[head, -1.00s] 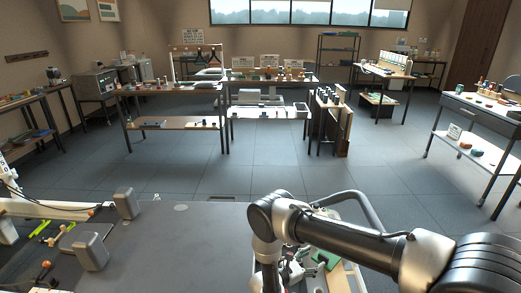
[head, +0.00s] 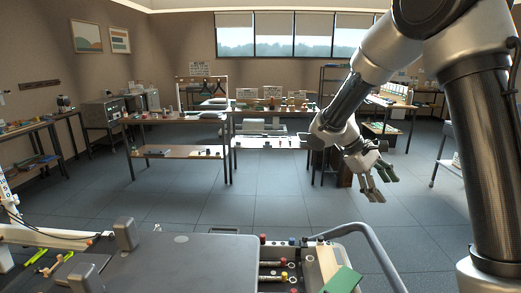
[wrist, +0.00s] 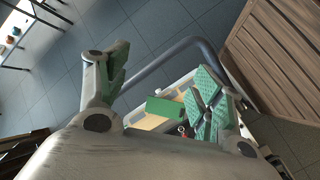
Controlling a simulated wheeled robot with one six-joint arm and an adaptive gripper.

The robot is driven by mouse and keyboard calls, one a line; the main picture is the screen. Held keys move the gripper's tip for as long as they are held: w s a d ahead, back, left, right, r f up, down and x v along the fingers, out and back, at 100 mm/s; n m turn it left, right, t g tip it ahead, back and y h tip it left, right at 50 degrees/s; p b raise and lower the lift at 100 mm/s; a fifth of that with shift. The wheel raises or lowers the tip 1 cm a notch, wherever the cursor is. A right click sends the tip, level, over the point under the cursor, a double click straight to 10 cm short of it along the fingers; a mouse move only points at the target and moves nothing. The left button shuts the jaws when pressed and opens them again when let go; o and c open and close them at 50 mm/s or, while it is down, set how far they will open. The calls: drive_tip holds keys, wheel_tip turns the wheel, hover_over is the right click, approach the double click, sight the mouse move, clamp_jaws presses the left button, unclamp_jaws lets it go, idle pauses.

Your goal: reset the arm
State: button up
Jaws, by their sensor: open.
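My gripper (head: 372,188) hangs in mid-air in the right half of the head view, with its fingers spread apart and nothing between them. My arm rises from the right edge of the head view, folds over at the top and comes down to the gripper. In the wrist view my gripper (wrist: 165,85) also shows its green-padded fingers wide apart. Below it lies a tray (head: 300,247) holding a green block (head: 343,281) and several small parts. The gripper is well above the tray and does not touch it.
A grey flat surface (head: 180,262) with grey blocks (head: 125,233) is at the front left. A curved grey rail (head: 370,240) runs beside the tray. Work tables (head: 178,117) stand farther back. The floor (head: 210,185) between is clear.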

drive_tip(key=s+r+m+t+y, duration=0.3)
drive_tip(key=s+r, duration=0.2)
drive_tip(key=s, duration=0.6)
drive_tip(key=s+d+r+m+t+y, duration=0.1)
drive_tip(key=s+r+m+t+y, duration=0.2)
drive_tip(key=s, duration=0.9)
wheel_tip(320, 180, up, 2)
drive_tip(key=shift+s+d+r+m+y, duration=0.2)
drive_tip(key=shift+r+m+y, duration=0.1)
drive_tip(key=shift+y, duration=0.5)
